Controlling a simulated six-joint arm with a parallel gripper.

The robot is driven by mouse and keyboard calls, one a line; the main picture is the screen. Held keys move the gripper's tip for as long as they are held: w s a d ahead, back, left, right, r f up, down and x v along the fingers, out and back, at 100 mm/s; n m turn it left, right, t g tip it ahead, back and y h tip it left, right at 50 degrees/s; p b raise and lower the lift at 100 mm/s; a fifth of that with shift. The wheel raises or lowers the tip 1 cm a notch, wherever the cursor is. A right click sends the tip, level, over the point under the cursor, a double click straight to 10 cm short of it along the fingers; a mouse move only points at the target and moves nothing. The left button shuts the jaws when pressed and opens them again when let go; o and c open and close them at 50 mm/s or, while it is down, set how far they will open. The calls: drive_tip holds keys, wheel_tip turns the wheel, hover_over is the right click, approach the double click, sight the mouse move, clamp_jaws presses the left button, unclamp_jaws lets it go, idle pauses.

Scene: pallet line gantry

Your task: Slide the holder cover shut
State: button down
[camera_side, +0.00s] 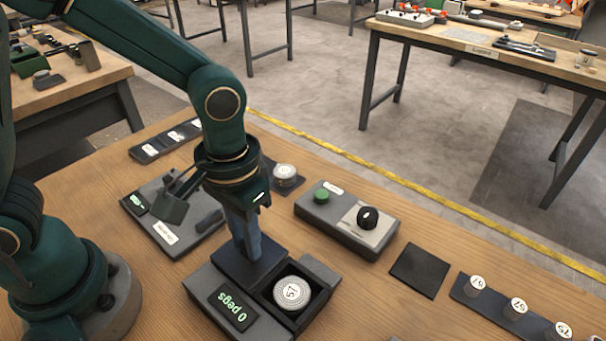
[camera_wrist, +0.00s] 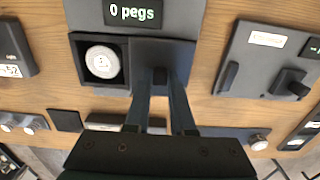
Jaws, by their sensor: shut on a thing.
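The dark peg holder (camera_side: 302,322) stands on the wooden table, with a lit display (camera_side: 233,306) reading "0 pegs". Its dark flat cover (camera_side: 228,262) lies over one side, the right side in the wrist view (camera_wrist: 182,52). The other side is open and shows a round white-topped peg (camera_side: 292,291), also visible in the wrist view (camera_wrist: 102,62). My gripper (camera_side: 257,258) points down at the cover. In the wrist view its fingers (camera_wrist: 162,88) are on either side of a small dark knob on the cover, shut on it. The exact finger contact is partly hidden.
A grey box with a green button (camera_side: 322,196) and black dial (camera_side: 367,217) stands behind the holder. A flat black pad (camera_side: 420,270) and a strip of numbered pegs (camera_side: 500,308) lie right. A panel with a lever (camera_side: 172,215) stands left.

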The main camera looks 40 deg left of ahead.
drive_tip(key=d, duration=0.9)
drive_tip(key=c, duration=0.8)
unclamp_jaws()
drive_tip(key=shift+o, duration=0.2)
drive_tip(key=shift+a, duration=0.1)
wheel_tip(320, 180, up, 5)
drive_tip(key=shift+r, duration=0.1)
